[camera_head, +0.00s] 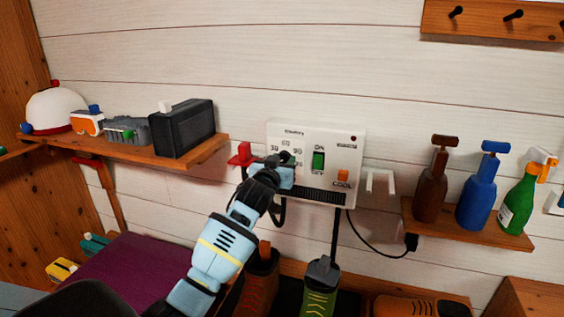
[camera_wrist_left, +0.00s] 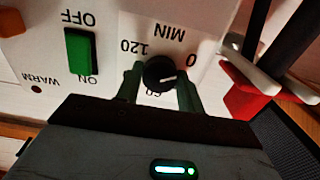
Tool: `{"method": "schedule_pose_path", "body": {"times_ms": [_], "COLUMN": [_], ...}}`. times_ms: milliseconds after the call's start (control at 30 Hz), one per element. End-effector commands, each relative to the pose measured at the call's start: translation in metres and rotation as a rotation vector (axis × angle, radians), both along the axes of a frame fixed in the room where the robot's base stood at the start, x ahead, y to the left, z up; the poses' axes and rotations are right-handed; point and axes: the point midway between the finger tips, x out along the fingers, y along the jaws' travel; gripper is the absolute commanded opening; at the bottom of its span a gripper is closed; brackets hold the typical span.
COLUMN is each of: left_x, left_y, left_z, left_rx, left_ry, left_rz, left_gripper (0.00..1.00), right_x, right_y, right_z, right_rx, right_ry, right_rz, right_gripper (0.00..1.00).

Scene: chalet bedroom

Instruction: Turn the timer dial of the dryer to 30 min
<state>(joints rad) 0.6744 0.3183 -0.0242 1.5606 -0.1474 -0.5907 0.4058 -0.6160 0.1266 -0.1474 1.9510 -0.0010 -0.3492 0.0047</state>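The dryer's white control box (camera_head: 344,152) is on the wall, with a green ON/OFF switch (camera_head: 318,160) and an orange COOL button (camera_head: 343,176). In the left wrist view, which is upside down, the black timer dial (camera_wrist_left: 160,73) has a white mark and shows 0, 60 and 120 around it. The mark's exact setting is unclear. My left gripper (camera_wrist_left: 160,84) has a finger on either side of the dial; I cannot tell whether they touch it. In the head view this gripper (camera_head: 284,168) covers much of the dial. My right gripper is not in view.
A red hook (camera_head: 240,154) is just left of the box and a white bracket (camera_head: 380,183) just right. A left shelf (camera_head: 205,150) holds a black speaker-like box (camera_head: 185,128). A right shelf (camera_head: 465,228) holds spray bottles. Boots (camera_head: 318,290) stand below.

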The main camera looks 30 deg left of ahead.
Motion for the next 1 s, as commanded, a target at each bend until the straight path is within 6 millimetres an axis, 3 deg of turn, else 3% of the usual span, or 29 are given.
{"method": "schedule_pose_path", "body": {"times_ms": [467,1000], "left_x": [-0.0001,-0.0001], "left_y": [0.0000,0.0001], "left_z": [-0.0003,-0.0005], "left_rx": [0.092,0.552], "left_ry": [0.023,0.134], "left_rz": [0.000,-0.001], "left_gripper": [0.15,0.15], "right_x": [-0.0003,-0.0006], "right_y": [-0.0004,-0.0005], "right_z": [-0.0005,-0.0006], "right_rx": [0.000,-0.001], "right_ry": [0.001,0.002], "right_rz": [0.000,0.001], "right_gripper": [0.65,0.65]}}
